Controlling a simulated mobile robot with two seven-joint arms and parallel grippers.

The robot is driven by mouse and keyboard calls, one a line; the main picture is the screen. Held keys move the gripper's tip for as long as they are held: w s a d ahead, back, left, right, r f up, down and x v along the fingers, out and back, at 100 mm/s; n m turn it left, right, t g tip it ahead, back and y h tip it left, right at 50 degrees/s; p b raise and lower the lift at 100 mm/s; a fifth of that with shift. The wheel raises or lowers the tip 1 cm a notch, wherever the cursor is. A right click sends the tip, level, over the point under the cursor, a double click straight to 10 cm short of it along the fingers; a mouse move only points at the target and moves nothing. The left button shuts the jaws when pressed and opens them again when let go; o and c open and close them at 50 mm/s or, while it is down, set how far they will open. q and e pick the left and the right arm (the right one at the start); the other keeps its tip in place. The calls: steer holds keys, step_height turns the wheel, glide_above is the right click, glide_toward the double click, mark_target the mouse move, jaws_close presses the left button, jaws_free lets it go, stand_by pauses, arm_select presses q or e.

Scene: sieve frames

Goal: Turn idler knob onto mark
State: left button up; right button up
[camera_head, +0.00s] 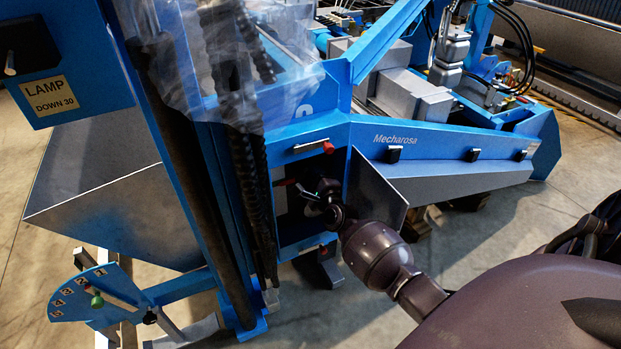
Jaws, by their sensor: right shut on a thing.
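My right gripper (312,192) reaches into a dark opening in the blue machine frame, just right of the black corrugated hoses. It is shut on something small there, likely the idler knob. The knob is hidden by the gripper and shadow, so its angle cannot be told. A thin red and pale piece (285,183) shows just left of the fingers. I cannot make out a mark for the knob. My left gripper is not in view.
A red knob (329,147) on a slot sits just above the opening. A numbered quadrant (65,310) with a green knob (97,302) is at lower left. A "LAMP DOWN 30" label (49,93) is at upper left.

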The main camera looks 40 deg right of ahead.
steer(key=shift+f+m, duration=0.1)
steer(key=shift+m, duration=0.5)
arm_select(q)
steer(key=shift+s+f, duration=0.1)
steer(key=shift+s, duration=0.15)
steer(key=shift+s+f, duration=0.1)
arm_select(e)
steer(key=o, duration=0.9)
steer(key=shift+s, duration=0.1)
steer(key=shift+s+a, duration=0.15)
steer(key=shift+s, duration=0.3)
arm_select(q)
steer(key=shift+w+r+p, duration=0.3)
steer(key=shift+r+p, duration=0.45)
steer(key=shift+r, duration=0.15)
arm_select(e)
steer(key=v, duration=0.9)
steer(key=shift+s, duration=0.4)
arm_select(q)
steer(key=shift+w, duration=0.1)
